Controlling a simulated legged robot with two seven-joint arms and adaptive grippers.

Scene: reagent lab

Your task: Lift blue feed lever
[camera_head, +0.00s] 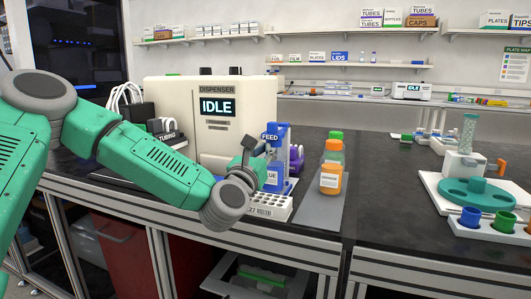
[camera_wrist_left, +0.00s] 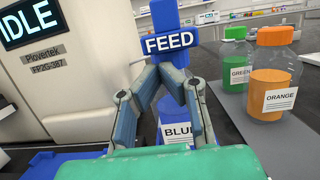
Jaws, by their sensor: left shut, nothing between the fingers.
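The blue feed lever (camera_head: 281,136), labelled FEED, stands at the right side of the dispenser (camera_head: 175,110), whose screen reads IDLE. In the left wrist view the lever (camera_wrist_left: 168,20) fills the top middle, above a blue bottle (camera_wrist_left: 175,133) whose label is partly covered by my gripper. My left gripper (camera_head: 252,150) is just left of the lever in the head view. In the left wrist view my left gripper (camera_wrist_left: 165,76) has its fingertips together just below the FEED label, with nothing held. I cannot tell whether they touch the lever. My right gripper is out of view.
A white tube rack (camera_head: 268,208) sits at the bench's front edge, below the lever. An orange bottle (camera_head: 331,178) and a green bottle (camera_head: 334,144) stand to the right on a grey mat (camera_head: 318,208). A teal carousel (camera_head: 478,194) is farther right. Bare bench lies between.

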